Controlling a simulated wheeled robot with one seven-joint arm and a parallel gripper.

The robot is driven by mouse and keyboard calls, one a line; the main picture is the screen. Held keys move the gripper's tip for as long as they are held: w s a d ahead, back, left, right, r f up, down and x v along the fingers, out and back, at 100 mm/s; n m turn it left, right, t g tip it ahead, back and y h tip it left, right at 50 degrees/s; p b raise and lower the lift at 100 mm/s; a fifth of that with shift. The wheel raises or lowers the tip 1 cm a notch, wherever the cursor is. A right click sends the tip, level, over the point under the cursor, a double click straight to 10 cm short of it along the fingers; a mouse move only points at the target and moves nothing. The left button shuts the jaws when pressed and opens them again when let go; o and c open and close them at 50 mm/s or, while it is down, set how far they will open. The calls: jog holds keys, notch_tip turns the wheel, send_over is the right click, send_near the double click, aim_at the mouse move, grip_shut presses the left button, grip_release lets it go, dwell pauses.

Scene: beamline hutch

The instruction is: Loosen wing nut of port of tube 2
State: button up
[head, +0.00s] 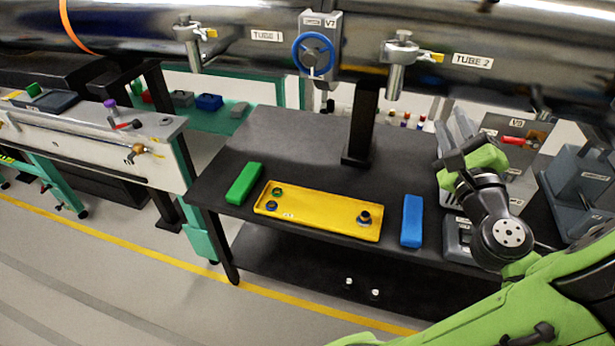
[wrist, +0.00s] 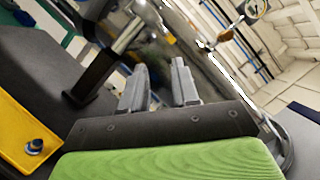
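The pipe labelled TUBE 2 (head: 473,61) runs across the top right of the head view. Its port (head: 396,75) hangs down as a silver cylinder with a clamp, and a yellow wing nut (head: 437,57) sticks out to the clamp's right. In the wrist view a tilted silver port (wrist: 127,37) shows at upper left, with a small yellow part (wrist: 170,39) beside it, likely the wing nut. My gripper (head: 455,128) is below and right of the port, apart from it. In the wrist view its two grey fingers (wrist: 159,80) stand apart with nothing between them.
The blue handwheel of valve V7 (head: 313,54) and the TUBE 1 port (head: 190,45) are to the left. The black table (head: 270,135) holds a yellow tray (head: 318,215), a green block (head: 243,183) and a blue block (head: 411,220). A black post (head: 362,130) stands behind the tray.

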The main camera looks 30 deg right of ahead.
jog(key=w+a+f+n+g+y+p, duration=0.1)
jog(key=w+a+f+n+g+y, duration=0.1)
jog(key=a, duration=0.5)
jog(key=w+a+f+n+g+y+p, duration=0.1)
jog(key=w+a+f+n+y, duration=0.3)
jog(key=n, duration=0.5)
jog(key=w+a+f+n+g+y, duration=0.2)
jog(key=w+a+f+n+y, duration=0.2)
jog(key=a, duration=0.6)
jog(key=shift+w+a+n+g+y+p, duration=0.3)
jog(key=shift+w+n+g+y+p, duration=0.1)
jog(key=shift+w+n+y, duration=0.55)
jog(key=shift+m, duration=0.25)
